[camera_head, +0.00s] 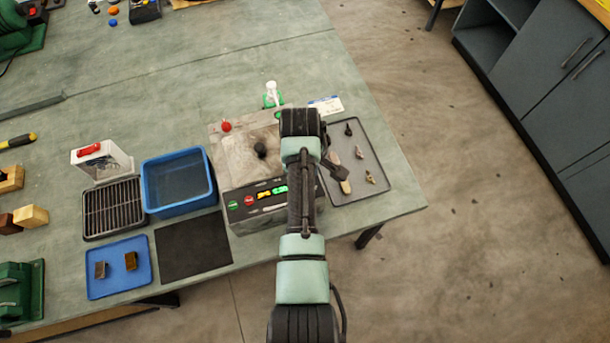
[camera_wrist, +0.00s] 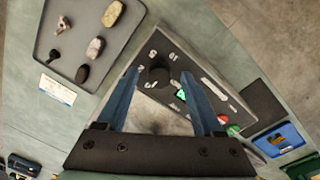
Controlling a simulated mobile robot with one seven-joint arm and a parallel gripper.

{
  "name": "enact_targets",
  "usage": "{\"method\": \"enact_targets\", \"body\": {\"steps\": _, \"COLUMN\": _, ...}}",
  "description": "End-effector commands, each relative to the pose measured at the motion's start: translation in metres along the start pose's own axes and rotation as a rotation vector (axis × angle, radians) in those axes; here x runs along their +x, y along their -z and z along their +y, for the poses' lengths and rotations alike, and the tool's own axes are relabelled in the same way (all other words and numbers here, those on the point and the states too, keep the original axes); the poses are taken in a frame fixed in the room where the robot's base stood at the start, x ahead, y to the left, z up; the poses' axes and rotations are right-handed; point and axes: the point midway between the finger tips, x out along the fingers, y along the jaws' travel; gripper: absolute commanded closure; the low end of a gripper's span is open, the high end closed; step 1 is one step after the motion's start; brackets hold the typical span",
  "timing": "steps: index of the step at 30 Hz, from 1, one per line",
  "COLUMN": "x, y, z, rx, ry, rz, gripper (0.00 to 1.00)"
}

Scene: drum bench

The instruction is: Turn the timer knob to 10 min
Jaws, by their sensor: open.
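The timer knob (camera_wrist: 158,76) is a round black knob on the machine's dark front panel, with white numbers around it in the wrist view. Which number it points at is too small to tell. My gripper (camera_wrist: 161,72) is open, with its two blue fingers at either side of the knob in the picture; whether they touch it I cannot tell. A green button (camera_wrist: 181,95) and a red button (camera_wrist: 222,119) are on the same panel. In the head view the machine (camera_head: 236,156) is on the bench, and my arm hides the knob and my gripper's fingertips.
A grey tray (camera_head: 372,188) with several small stone-like pieces lies right of the machine. A blue bin (camera_head: 180,208), a black mat (camera_head: 215,262) and a blue tray (camera_head: 105,285) lie to the left. The bench's front edge is close to the machine.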

Motion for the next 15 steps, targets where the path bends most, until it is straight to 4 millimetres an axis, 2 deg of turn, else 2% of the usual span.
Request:
{"method": "enact_targets", "body": {"steps": 11, "x": 0.0048, "y": 0.0002, "z": 0.0002, "rx": 0.000, "ry": -0.001, "rz": 0.001, "gripper": 0.32}}
{"method": "enact_targets", "body": {"steps": 15, "x": 0.0046, "y": 0.0002, "z": 0.0002, "rx": 0.000, "ry": -0.001, "rz": 0.001, "gripper": 0.57}}
